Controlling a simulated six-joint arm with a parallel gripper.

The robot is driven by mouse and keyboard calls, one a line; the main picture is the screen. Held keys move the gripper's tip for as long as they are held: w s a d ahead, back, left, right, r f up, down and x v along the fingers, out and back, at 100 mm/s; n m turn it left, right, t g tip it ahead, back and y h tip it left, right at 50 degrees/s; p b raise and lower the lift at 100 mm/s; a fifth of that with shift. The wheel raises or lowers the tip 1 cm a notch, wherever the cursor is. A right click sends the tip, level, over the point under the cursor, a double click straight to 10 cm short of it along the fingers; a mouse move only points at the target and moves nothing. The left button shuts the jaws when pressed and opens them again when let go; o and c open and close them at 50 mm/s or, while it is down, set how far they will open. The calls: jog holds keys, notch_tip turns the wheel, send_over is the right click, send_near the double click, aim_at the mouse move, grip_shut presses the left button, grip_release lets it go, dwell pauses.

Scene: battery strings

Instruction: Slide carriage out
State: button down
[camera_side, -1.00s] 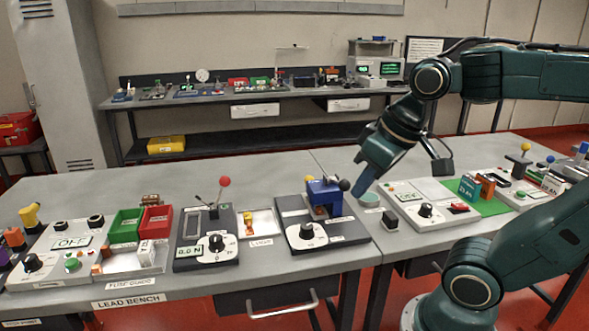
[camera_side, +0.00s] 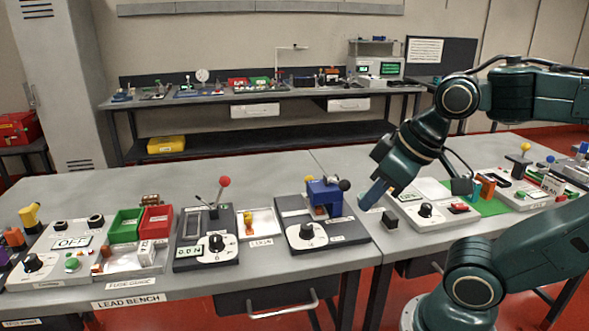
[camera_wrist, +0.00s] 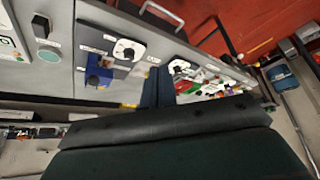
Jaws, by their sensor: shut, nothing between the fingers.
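My gripper (camera_side: 369,199) points down and left over the bench, beside a small black block (camera_side: 390,219). Its blue fingers are shut with nothing between them; they also show in the wrist view (camera_wrist: 157,86). To its left stands a dark unit (camera_side: 345,232) with a blue block (camera_side: 324,192), a yellow knob, a black knob and a white dial. In the wrist view the blue block (camera_wrist: 99,72) lies left of the fingers, apart from them. No part is readably labelled as the carriage, so I cannot tell which one it is.
A light panel (camera_side: 408,214) with a dial and red switch, then a green mat (camera_side: 490,207), lie to the right, partly behind my arm. A dark lever unit (camera_side: 205,250) and a white tray (camera_side: 270,228) stand left. Bare bench shows behind the blue block.

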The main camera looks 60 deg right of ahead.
dwell(0.4)
jog(key=c, duration=1.3)
grip_release()
jog(key=shift+w+d+r, duration=0.1)
jog(key=shift+w+r, duration=0.1)
jog(key=shift+o, duration=1)
jog(key=w+d+r, duration=0.2)
jog(key=w, duration=0.2)
jog(key=w+d+r+g+h, duration=0.1)
jog(key=w+d+r, duration=0.1)
jog(key=w+d, duration=0.1)
jog(key=shift+w+d+r+m+h, duration=0.2)
jog(key=shift+w+d+m+h, duration=0.1)
jog(key=shift+w, duration=0.6)
jog(key=m+g, duration=0.2)
jog(key=g, duration=0.3)
send_over(309, 177)
jog(key=a, duration=0.2)
notch_tip(309, 177, down, 8)
jog(key=shift+w+a+h, duration=0.2)
jog(key=shift+w+h, duration=0.1)
jog(key=shift+w, duration=0.05)
jog(key=shift+f, duration=0.1)
